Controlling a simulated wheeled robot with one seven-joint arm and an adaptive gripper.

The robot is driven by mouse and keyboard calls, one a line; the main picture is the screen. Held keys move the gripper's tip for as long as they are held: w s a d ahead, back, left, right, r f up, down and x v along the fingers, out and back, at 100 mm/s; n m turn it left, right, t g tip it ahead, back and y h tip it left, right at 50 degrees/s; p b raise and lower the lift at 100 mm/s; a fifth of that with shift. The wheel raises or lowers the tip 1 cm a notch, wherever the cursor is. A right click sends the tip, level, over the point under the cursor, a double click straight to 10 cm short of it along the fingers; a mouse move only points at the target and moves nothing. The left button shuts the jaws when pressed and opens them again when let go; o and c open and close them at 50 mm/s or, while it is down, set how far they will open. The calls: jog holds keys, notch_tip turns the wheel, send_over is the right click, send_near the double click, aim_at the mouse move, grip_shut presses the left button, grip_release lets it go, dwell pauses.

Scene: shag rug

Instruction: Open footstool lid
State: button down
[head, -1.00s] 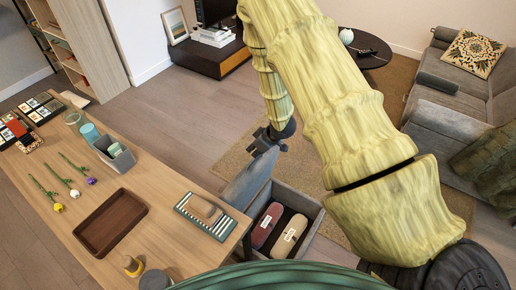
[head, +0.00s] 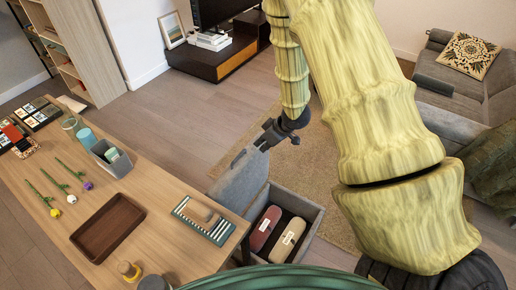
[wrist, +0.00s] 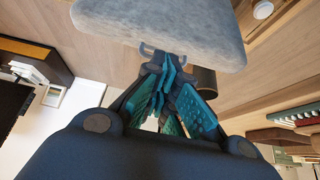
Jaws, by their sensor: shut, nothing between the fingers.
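The footstool (head: 315,213) is a grey upholstered box beside the wooden table. Its lid (head: 238,182) stands raised at the box's left side, leaning out toward the table, and the inside is exposed. Two rounded cases, one dark red (head: 265,228) and one cream (head: 288,239), lie inside. My gripper (head: 264,143) is at the upper edge of the raised lid, with its fingers together and empty. In the wrist view the shut teal-lined fingers (wrist: 160,68) reach to the edge of the grey lid (wrist: 160,22); whether they touch it is unclear.
A grey sofa (head: 450,95) stands at right. Rug lies behind the footstool.

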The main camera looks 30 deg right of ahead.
jog(key=shift+v, duration=1.3)
